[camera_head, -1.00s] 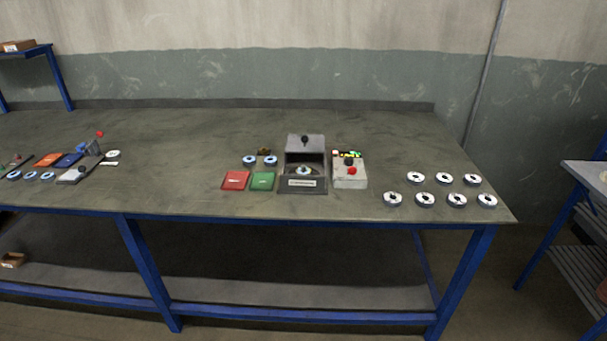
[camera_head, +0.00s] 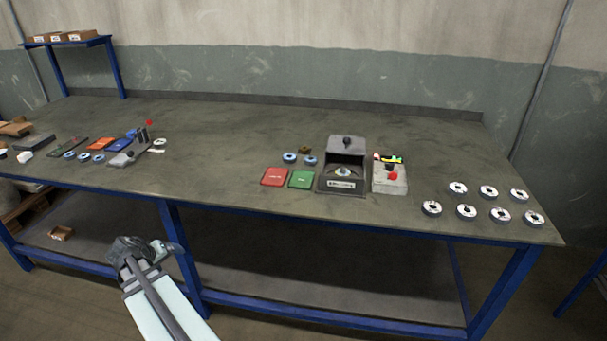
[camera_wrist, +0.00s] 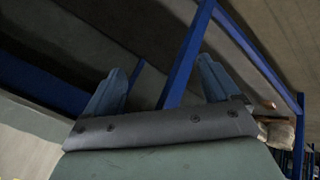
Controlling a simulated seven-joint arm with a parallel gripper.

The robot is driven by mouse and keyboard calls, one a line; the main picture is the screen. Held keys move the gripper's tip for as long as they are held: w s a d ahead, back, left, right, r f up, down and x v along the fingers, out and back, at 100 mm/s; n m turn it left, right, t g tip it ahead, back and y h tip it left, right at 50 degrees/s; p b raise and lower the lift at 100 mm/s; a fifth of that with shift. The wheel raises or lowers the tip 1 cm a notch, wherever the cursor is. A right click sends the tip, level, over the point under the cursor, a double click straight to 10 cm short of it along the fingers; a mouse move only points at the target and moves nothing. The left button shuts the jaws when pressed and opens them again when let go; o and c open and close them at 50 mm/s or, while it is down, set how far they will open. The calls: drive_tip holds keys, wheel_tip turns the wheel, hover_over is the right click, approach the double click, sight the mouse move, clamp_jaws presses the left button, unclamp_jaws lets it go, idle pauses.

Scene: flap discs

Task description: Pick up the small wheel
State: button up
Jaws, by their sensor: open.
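Several small blue-rimmed wheels lie flat on the workbench (camera_head: 230,130). Two sit behind the red and green pads: one wheel (camera_head: 289,157) and another wheel (camera_head: 310,160). A row of similar wheels (camera_head: 84,156) lies by the left station. Several white discs with dark centres (camera_head: 466,211) lie at the right end. I cannot tell which one the task means. My gripper (camera_wrist: 160,78) is open and empty in the wrist view, facing the bench's blue frame. In the head view my arm is low, in front of the bench edge and apart from all wheels.
A grey box with a raised lid (camera_head: 342,186) holds a disc. A control box with a red button (camera_head: 390,180) stands beside it. A red pad (camera_head: 275,177) and a green pad (camera_head: 301,179) lie left. A clamp-like tool (camera_head: 130,153) stands farther left. The bench middle is clear.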

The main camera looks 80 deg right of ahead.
drive_tip(key=s+d+r+m, duration=0.2)
drive_tip(key=s+d+r, duration=0.2)
drive_tip(key=d+r, duration=0.1)
drive_tip(key=s+d+r+m+g+h, duration=0.1)
drive_tip(key=s+d+r, duration=0.3)
drive_tip(key=d+r, duration=0.2)
drive_tip(key=s+d+r+m, duration=0.2)
drive_tip(key=s+d+r, duration=0.2)
drive_tip(key=d, duration=0.3)
drive_tip(key=shift+s+d+r+m+g, duration=0.15)
drive_tip(key=shift+d+r, duration=0.05)
drive_tip(key=shift+r, duration=0.25)
drive_tip(key=shift+s+d+r+m+g, duration=0.1)
drive_tip(key=shift+d+r+m+g, duration=0.1)
drive_tip(key=shift+r, duration=0.25)
drive_tip(key=s+d+r+m+y, duration=0.1)
drive_tip(key=s+d+r+m, duration=0.15)
drive_tip(key=s+d, duration=0.45)
drive_tip(key=s+d+r+m+y, duration=0.1)
drive_tip(key=s+d+r+m, duration=0.15)
drive_tip(key=s, duration=0.85)
drive_tip(key=m+y, duration=0.2)
approach(342, 169)
drive_tip(key=shift+x, duration=5.25)
drive_tip(key=shift+c, duration=0.2)
drive_tip(key=c, duration=1.2)
drive_tip(key=shift+o, duration=0.2)
